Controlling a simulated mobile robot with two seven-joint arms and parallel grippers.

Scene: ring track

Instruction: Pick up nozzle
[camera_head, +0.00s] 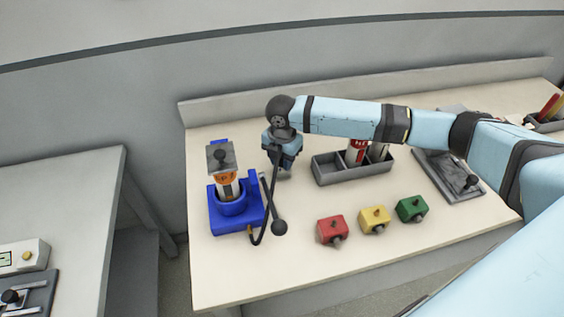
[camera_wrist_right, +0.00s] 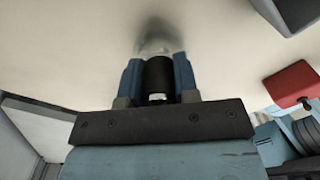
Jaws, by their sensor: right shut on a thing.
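My right gripper (camera_head: 285,160) is over the table, just right of the blue stand (camera_head: 228,220). In the right wrist view, its blue fingers (camera_wrist_right: 158,82) are shut on a short black cylinder (camera_wrist_right: 158,72) with a pale end, which looks like the nozzle. A pale, blurred patch lies just beyond the cylinder on the table side; I cannot tell whether they touch. My left gripper is not in view.
The blue stand holds a white and orange cylinder (camera_head: 229,186); a black hose runs beside it. Red (camera_head: 332,230), yellow (camera_head: 374,219) and green (camera_head: 411,208) blocks stand in front. A grey divided tray (camera_head: 350,177) is right of the gripper. The table's front left is clear.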

